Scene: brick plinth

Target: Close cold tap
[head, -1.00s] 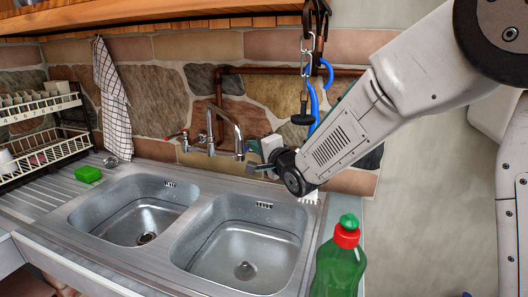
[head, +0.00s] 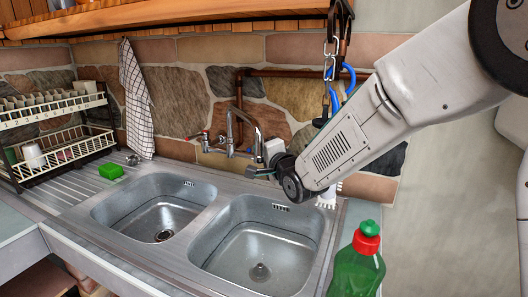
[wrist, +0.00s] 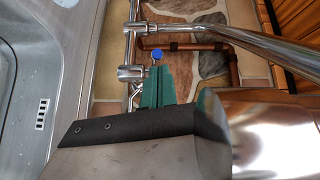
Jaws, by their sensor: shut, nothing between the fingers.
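The cold tap, with a round blue cap (wrist: 157,54), shows in the wrist view just beyond my teal fingertips (wrist: 157,75). Whether they touch it I cannot tell. In the head view my gripper (head: 254,171) is shut and empty, low beside the spout's end at the back of the right basin. The cold handle is small and hard to make out in that view.
The spout (wrist: 235,40) runs close beside my gripper in the wrist view. A green bottle with a red cap (head: 358,265) stands at the front right of the sink. A green sponge (head: 110,171) and dish rack (head: 60,150) are on the left. Hooks and a chain (head: 333,70) hang above my arm.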

